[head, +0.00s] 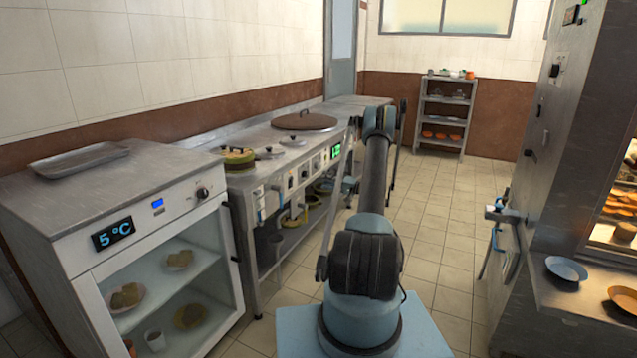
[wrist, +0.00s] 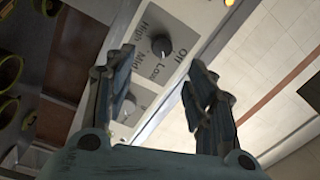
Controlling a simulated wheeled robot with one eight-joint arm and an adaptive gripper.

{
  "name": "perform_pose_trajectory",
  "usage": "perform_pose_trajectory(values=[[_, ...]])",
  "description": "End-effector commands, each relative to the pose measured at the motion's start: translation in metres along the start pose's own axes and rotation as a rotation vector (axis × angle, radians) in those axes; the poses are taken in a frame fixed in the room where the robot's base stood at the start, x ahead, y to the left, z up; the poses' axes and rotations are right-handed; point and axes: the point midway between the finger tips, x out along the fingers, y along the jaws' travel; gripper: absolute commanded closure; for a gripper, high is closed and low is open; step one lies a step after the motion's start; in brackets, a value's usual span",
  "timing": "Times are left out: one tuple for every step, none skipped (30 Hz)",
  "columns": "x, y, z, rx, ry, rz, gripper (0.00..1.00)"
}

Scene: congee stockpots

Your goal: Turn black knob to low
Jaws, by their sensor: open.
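A round black knob (wrist: 161,47) sits on a grey label plate on the cooker's front panel, in the wrist view. High, Mid, Low and Off are printed around it. I cannot make out which word it points to. My gripper (wrist: 160,62) is open and empty, with one finger on each side of the view and the knob seen between and beyond the fingertips. It appears apart from the knob. A second dark knob (wrist: 128,108) is partly hidden by the left finger. In the head view, the cooker's front panel (head: 304,173) is partly covered by my arm.
The steel counter carries a large brown round lid (head: 304,121) and smaller lids. Pots (head: 292,218) sit on the shelf below. A glass-door fridge (head: 165,285) stands at the left, and a steel cabinet (head: 545,150) at the right. The tiled aisle (head: 455,215) between is clear.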

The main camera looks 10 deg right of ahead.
Motion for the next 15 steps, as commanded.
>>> perform_pose_trajectory(values=[[-0.006,0.0,0.0,0.0,0.001,0.0,0.5],[-0.009,0.0,0.0,0.0,0.0,0.0,0.5],[-0.011,0.0,0.0,0.0,0.0,0.0,0.5],[-0.013,0.0,0.0,0.0,0.0,0.0,0.5],[-0.015,0.0,0.0,0.0,0.0,0.0,0.5],[-0.016,0.0,0.0,0.0,0.0,0.0,0.5],[-0.017,0.0,0.0,0.0,0.0,0.0,0.5],[-0.018,0.0,0.0,0.0,0.0,0.0,0.5],[-0.018,0.0,0.0,0.0,0.0,0.0,0.5],[-0.018,0.0,0.0,0.0,0.0,0.0,0.5],[-0.018,0.0,0.0,0.0,0.0,0.0,0.5],[-0.018,0.0,0.0,0.0,0.0,0.0,0.5],[-0.018,0.0,0.0,0.0,0.0,0.0,0.5],[-0.018,0.0,0.0,0.0,0.0,0.0,0.5],[-0.018,0.0,0.0,0.0,0.0,0.0,0.5]])
